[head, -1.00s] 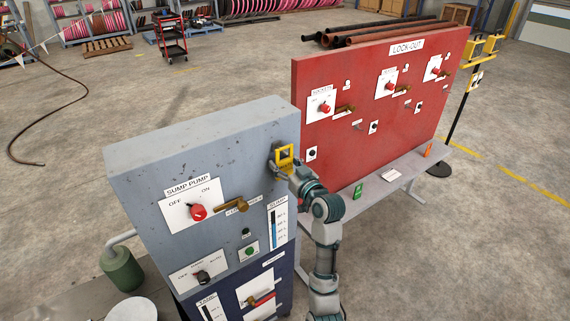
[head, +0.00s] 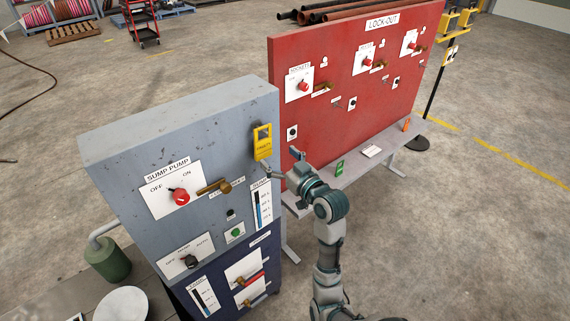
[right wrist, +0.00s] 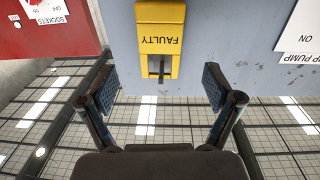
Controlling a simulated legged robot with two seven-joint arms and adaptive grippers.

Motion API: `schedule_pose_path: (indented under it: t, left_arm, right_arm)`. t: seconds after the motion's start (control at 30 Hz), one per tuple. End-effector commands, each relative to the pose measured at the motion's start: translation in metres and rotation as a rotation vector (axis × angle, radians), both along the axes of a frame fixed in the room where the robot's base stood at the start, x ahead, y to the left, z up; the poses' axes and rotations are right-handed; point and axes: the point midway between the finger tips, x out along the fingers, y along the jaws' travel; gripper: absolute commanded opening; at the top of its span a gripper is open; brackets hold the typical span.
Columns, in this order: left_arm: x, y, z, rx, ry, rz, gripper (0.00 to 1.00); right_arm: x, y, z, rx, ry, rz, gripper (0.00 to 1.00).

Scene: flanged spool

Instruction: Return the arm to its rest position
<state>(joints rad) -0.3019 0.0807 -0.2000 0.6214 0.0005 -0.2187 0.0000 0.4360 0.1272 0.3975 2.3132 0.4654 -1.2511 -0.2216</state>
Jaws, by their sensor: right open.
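A yellow tag marked FAULTY (head: 262,143) hangs on the front of the grey sump pump panel (head: 235,165), near its upper right corner. It also shows at the top of the right wrist view (right wrist: 161,32), with a dark slot at its end. My right gripper (head: 281,163) is just below and to the right of the tag in the head view. In the right wrist view my right gripper (right wrist: 160,88) is open, its two fingers wide apart with nothing between them. The tag lies beyond the fingertips, apart from them. My left gripper does not show clearly.
A red lock-out board (head: 355,95) stands behind on the right, above a grey ledge (head: 330,180) holding a green tag (head: 339,168) and a white card. A green canister (head: 108,258) is at lower left.

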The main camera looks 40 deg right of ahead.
Motion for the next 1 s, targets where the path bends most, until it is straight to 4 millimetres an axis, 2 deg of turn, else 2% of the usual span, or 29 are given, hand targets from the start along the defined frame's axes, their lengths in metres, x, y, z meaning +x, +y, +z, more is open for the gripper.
schedule_pose_path:
  t: [0.1, 0.27, 0.47, 0.57, 0.67, 0.77, 0.8, 0.87, 0.9, 0.97, 1.0]
  left_arm:
    - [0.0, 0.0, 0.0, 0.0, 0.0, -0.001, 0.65]
    - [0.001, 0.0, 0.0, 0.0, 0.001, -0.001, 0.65]
    - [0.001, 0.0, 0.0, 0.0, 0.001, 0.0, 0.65]
    - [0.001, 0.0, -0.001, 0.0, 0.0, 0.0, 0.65]
    - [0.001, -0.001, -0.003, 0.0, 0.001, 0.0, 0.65]
    - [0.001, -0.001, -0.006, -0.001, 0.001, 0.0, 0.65]
    - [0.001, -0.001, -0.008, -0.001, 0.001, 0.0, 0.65]
    - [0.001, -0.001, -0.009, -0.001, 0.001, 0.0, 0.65]
    - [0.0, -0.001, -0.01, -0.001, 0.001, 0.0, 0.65]
    - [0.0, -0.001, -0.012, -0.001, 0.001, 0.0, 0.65]
    - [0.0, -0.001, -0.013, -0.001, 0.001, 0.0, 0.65]
  right_arm:
    - [-0.02, 0.001, 0.0, -0.002, 0.001, 0.0, 0.9]
    - [-0.034, 0.001, -0.001, -0.001, 0.002, 0.0, 0.9]
    - [-0.036, 0.0, -0.002, 0.001, 0.005, 0.001, 0.9]
    - [-0.025, -0.001, -0.017, 0.014, 0.033, 0.001, 0.9]
    - [0.0, -0.003, -0.061, 0.047, 0.112, -0.001, 0.9]
    - [0.029, -0.002, -0.133, 0.085, 0.226, -0.01, 0.9]
    - [0.038, -0.001, -0.166, 0.096, 0.276, -0.014, 0.9]
    - [0.048, 0.003, -0.217, 0.108, 0.35, -0.022, 0.9]
    - [0.051, 0.005, -0.251, 0.115, 0.397, -0.028, 0.9]
    - [0.053, 0.01, -0.301, 0.12, 0.467, -0.035, 0.9]
    - [0.051, 0.014, -0.335, 0.119, 0.513, -0.04, 0.9]
